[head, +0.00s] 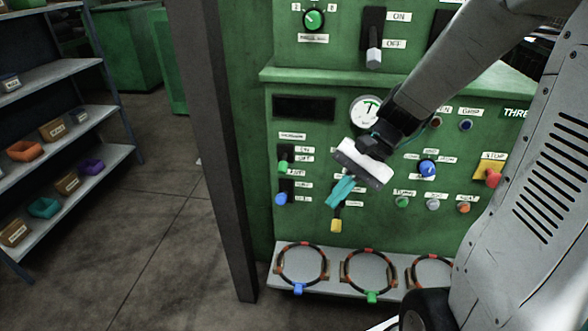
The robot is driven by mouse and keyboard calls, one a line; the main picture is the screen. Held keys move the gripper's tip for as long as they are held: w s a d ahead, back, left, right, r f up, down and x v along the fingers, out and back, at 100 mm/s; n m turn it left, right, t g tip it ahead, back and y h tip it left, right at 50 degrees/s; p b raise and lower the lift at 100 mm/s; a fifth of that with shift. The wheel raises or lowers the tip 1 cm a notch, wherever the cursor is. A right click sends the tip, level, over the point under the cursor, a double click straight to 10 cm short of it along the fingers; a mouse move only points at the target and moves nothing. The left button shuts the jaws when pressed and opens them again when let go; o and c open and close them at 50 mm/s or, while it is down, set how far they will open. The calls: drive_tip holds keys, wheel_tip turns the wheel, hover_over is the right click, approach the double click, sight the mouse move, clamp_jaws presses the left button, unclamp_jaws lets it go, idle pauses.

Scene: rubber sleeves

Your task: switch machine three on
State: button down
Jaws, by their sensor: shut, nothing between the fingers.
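Machine three is the green panel (285,225) with a sign at its right edge reading "THRE", cut off by my arm. On its left side are a slot with a green knob (283,165) and one with a blue knob (281,199), beside small labels too blurred to read surely. A yellow-tipped lever (336,225) hangs below my gripper (333,203). My gripper is shut and empty, its teal fingers pointing down-left in front of the panel, their tips just above the yellow tip. I cannot tell if they touch. The fingers hide the lever's upper part.
Above the ledge, a big lever (374,58) points down beside "OFF". The panel also has a gauge (365,112), a blue knob (428,169) and a red stop button (492,178). Shelving (60,130) stands left; floor between is clear.

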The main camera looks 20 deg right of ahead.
drive_tip(key=w+d+f+m+t+y, duration=0.1)
drive_tip(key=w+d+f+m+t, duration=0.15)
drive_tip(key=w+m, duration=0.2)
drive_tip(key=w+d+f+m+t+y, duration=0.1)
drive_tip(key=w+f+m+t, duration=0.25)
drive_tip(key=w, duration=0.25)
drive_tip(key=m+t, duration=0.3)
drive_tip(key=m, duration=0.1)
approach(284, 163)
drive_tip(key=s+d, duration=0.1)
drive_tip(key=s+d+f, duration=0.1)
drive_tip(key=shift+d+f+h, duration=0.35)
drive_tip(key=shift+d+h, duration=0.05)
drive_tip(key=shift+w, duration=0.1)
drive_tip(key=x, duration=1)
drive_tip(key=shift+s, duration=0.2)
